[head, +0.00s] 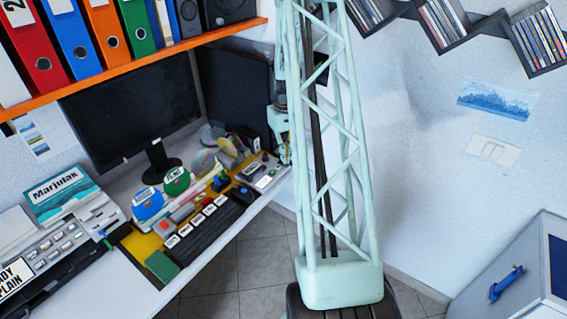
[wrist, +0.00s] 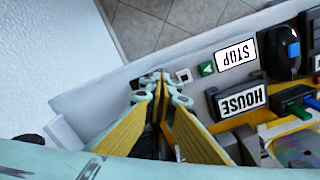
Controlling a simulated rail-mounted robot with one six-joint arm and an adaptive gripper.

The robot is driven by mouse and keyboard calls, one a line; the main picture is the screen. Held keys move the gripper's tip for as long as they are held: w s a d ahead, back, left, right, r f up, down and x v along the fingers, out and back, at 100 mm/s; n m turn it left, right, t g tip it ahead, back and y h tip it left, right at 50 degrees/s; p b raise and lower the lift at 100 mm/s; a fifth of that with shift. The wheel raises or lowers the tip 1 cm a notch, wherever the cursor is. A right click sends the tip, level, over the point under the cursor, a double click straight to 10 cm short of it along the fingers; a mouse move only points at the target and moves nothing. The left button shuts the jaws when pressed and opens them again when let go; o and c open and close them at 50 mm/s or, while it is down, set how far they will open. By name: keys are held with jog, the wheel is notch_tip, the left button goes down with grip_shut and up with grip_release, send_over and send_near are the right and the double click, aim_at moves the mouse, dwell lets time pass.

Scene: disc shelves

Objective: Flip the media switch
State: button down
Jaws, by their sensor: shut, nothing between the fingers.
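No part I can read is marked media, so I cannot tell for sure which is the media switch. In the head view my gripper (head: 285,158) is at the panel's right end, partly behind my arm's lattice.
An orange shelf with binders (head: 150,62) hangs above.

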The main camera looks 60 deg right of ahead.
jog(key=shift+f, duration=0.4)
dwell(0.5)
jog(key=shift+r, duration=0.2)
jog(key=shift+r+p, duration=1.4)
jog(key=shift+r, duration=1.9)
